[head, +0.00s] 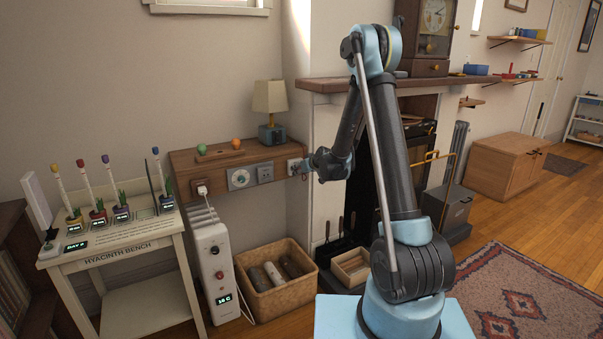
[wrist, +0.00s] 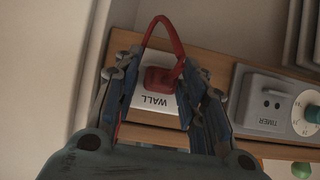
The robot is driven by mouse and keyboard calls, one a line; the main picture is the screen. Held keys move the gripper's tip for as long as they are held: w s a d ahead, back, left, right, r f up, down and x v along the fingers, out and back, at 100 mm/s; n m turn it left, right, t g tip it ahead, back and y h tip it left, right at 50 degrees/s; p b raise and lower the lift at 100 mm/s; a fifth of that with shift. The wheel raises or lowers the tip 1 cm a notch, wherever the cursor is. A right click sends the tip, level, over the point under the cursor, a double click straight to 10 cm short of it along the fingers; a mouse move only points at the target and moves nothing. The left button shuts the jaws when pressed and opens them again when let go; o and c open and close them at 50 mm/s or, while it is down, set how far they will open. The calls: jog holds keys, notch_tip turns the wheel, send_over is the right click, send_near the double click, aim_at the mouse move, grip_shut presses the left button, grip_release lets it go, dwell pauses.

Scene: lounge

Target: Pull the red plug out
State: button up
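The red plug (wrist: 160,80) sits against a white socket plate marked WALL (wrist: 155,101), which appears upside down in the wrist view. A red loop (wrist: 165,27) arches up from the plug. My gripper (wrist: 158,66) is open, with one finger on each side of the plug. I cannot tell whether either finger touches it. In the head view my gripper (head: 306,167) is at the right end of the wooden wall panel (head: 215,160), beside the socket plate (head: 294,166). The red plug cannot be made out there.
A grey timer (wrist: 265,103) with a dial is beside the plate. A white plug (head: 201,188) is in the panel's left part. A lamp (head: 270,100) and small coloured knobs stand on top. A white heater (head: 213,265), a basket (head: 275,290) and the hyacinth bench (head: 125,240) are below and left.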

jog(key=c, duration=0.5)
jog(key=shift+c, duration=0.2)
jog(key=shift+s, duration=0.15)
jog(key=shift+s+d, duration=0.7)
jog(key=shift+s, duration=0.3)
jog(key=shift+s+d, duration=0.7)
jog(key=shift+s, duration=0.25)
